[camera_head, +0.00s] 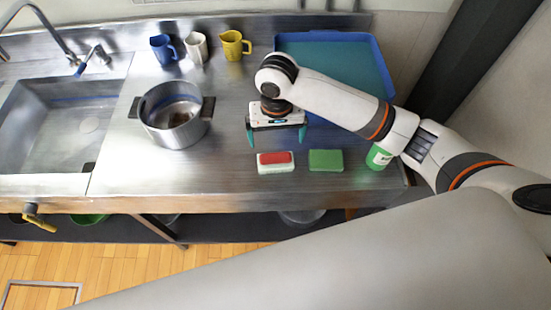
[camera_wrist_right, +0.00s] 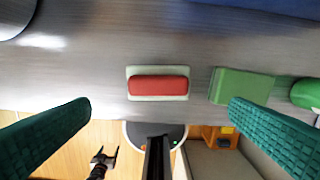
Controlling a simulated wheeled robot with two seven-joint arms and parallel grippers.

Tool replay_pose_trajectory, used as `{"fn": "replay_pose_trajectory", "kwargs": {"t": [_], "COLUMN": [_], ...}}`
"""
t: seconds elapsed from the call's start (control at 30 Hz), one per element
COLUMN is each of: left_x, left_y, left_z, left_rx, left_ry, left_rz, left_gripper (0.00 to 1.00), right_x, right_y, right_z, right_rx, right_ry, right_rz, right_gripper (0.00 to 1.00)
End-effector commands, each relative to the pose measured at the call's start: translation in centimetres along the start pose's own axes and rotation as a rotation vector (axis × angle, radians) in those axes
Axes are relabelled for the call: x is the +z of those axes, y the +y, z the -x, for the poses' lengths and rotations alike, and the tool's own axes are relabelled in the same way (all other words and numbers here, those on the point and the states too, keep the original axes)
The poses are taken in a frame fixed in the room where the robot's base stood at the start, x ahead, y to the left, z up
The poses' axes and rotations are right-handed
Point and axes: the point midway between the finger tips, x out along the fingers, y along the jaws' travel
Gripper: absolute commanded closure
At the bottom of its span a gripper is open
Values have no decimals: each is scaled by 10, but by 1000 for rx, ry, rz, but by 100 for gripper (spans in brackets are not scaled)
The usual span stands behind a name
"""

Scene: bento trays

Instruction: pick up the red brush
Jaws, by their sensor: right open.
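The red brush (camera_head: 276,158) lies on the steel counter near its front edge, a red block on a pale white-green base. It also shows in the right wrist view (camera_wrist_right: 158,84), lying crosswise near the middle. My right gripper (camera_head: 277,137) is open and empty, its teal fingers pointing down above the counter, just behind the brush in the head view. In the right wrist view the two fingers (camera_wrist_right: 160,108) stand wide apart, to the left and right of the brush, touching nothing. My left gripper does not show in the head view.
A green sponge-like block (camera_head: 326,161) lies just right of the brush, with a green container (camera_head: 378,157) beyond it. A steel pot (camera_head: 174,140) stands left, several cups (camera_head: 198,60) behind it. A blue tray (camera_head: 379,62) lies at the back right. A sink (camera_head: 95,90) is far left.

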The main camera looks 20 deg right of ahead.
Motion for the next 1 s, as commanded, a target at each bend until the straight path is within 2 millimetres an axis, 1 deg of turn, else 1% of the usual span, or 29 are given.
{"fn": "replay_pose_trajectory", "kwargs": {"t": [0.2, 0.3, 0.47, 0.57, 0.7, 0.8, 0.9, 1.0], "left_x": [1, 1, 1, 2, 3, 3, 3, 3], "left_y": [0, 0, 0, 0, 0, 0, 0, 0], "left_z": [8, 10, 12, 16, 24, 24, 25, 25], "left_rx": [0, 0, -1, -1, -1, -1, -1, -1], "left_ry": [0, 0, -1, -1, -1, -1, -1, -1], "left_rz": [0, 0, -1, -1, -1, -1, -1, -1], "left_gripper": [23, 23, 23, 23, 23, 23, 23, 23], "right_x": [-1, 0, 0, 2, 5, 5, 5, 5], "right_y": [0, 0, 0, 1, 2, 2, 2, 2], "right_z": [-36, -51, -63, -71, -92, -107, -114, -115], "right_rx": [-3, -2, 0, -1, -2, 0, 0, 1], "right_ry": [5, 2, 1, 1, 2, 1, -1, -2], "right_rz": [-2, -2, 1, -1, 0, 1, 1, 2], "right_gripper": [0, 0, 0, 0, 0, 0, 0, 0]}}
